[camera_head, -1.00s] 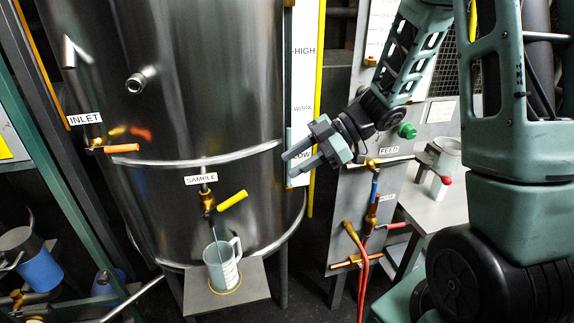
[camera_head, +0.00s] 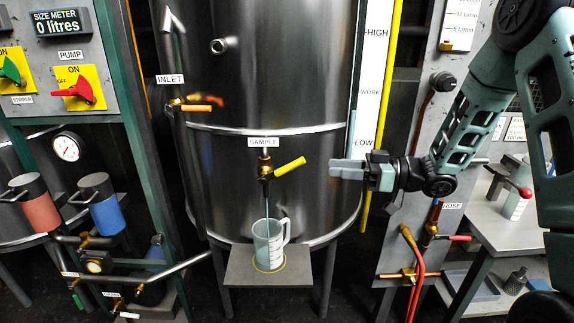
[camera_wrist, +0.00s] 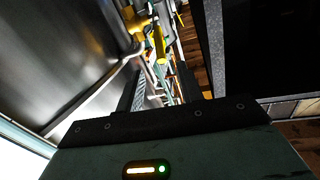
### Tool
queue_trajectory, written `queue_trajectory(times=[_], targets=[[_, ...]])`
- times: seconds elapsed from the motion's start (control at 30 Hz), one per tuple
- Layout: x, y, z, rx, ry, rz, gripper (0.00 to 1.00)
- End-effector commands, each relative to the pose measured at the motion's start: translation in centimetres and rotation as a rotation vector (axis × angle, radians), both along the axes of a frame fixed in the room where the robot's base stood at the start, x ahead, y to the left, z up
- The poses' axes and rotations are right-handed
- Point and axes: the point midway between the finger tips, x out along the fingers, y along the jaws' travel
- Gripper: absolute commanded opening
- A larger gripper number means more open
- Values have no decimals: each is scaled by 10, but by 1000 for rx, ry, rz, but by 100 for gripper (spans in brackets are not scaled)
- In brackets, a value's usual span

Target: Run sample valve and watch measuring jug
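The sample valve (camera_head: 265,173) is on the front of the steel tank under the SAMPLE label. Its yellow handle (camera_head: 289,167) slants up to the right. A thin pale stream (camera_head: 267,205) runs from the valve down into the clear measuring jug (camera_head: 262,243). The jug stands upright on a grey shelf (camera_head: 240,268); its exact level is too small to read. My gripper (camera_head: 345,169) is right of the handle at about its height, apart from it, fingers pointing left. It looks open and empty. The yellow handle also shows in the wrist view (camera_wrist: 160,45).
The inlet valve with an orange handle (camera_head: 195,108) is up and left on the tank. A HIGH/WORK/LOW scale (camera_head: 372,90) and yellow post (camera_head: 388,110) stand behind my gripper. Right are a hose panel (camera_head: 425,235) and bench (camera_head: 490,230). A size meter (camera_head: 61,22) reads 0 litres.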

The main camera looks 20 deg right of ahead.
Motion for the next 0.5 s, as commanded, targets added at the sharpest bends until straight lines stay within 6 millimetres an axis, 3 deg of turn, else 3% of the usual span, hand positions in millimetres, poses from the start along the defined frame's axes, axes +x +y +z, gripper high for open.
queue_trajectory(times=[0.3,0.5], targets=[[31,62,1,0,2,4,37],[47,92,1,-1,0,3,37]])
